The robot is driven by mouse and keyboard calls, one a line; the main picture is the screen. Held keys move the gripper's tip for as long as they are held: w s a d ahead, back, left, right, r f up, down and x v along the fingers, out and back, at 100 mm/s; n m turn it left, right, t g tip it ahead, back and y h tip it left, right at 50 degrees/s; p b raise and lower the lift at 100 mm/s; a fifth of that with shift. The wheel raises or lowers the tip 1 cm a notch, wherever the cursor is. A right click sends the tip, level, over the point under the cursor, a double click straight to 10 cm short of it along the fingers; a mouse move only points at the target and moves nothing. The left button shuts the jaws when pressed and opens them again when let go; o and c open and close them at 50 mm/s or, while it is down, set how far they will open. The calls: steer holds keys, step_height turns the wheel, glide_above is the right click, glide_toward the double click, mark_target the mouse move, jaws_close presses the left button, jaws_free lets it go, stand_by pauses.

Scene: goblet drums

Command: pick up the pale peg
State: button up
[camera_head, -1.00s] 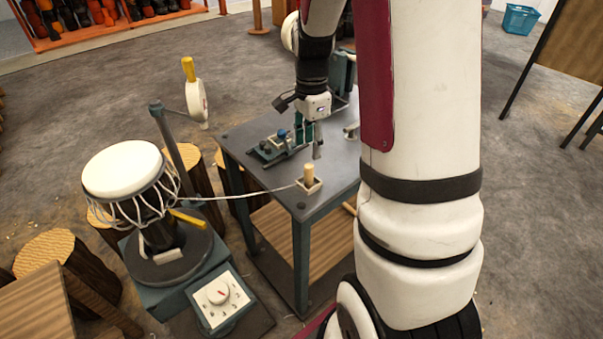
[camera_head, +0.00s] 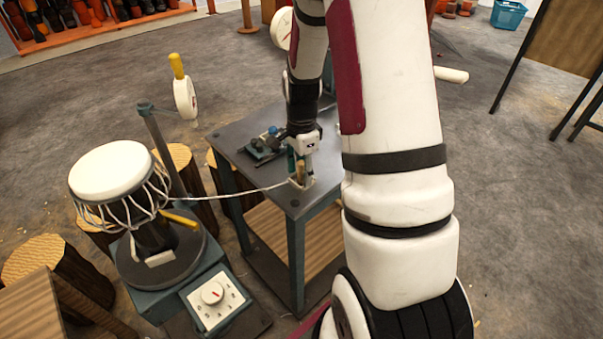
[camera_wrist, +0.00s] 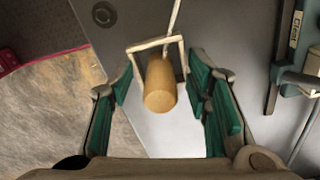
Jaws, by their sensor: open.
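The pale peg (camera_wrist: 160,87) is a short light-wood cylinder. In the wrist view it stands in a small square pale holder (camera_wrist: 140,46), with a white cord running to it. My gripper (camera_wrist: 166,110) is open, its green-padded fingers on either side of the peg with gaps on both sides. In the head view my gripper (camera_head: 301,172) is down over the peg (camera_head: 301,170) near the table's front corner, and the fingers partly hide the peg and holder.
The grey table (camera_head: 290,203) also bears a green clamp-like fixture (camera_head: 265,146) behind the peg. A white-topped drum (camera_head: 113,170) on a stand with a dial box (camera_head: 213,294) is at left, joined by the cord (camera_head: 235,195). Wooden stumps stand nearby.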

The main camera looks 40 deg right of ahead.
steer(key=c, duration=1)
steer(key=shift+r, duration=0.1)
steer(key=shift+c, duration=0.2)
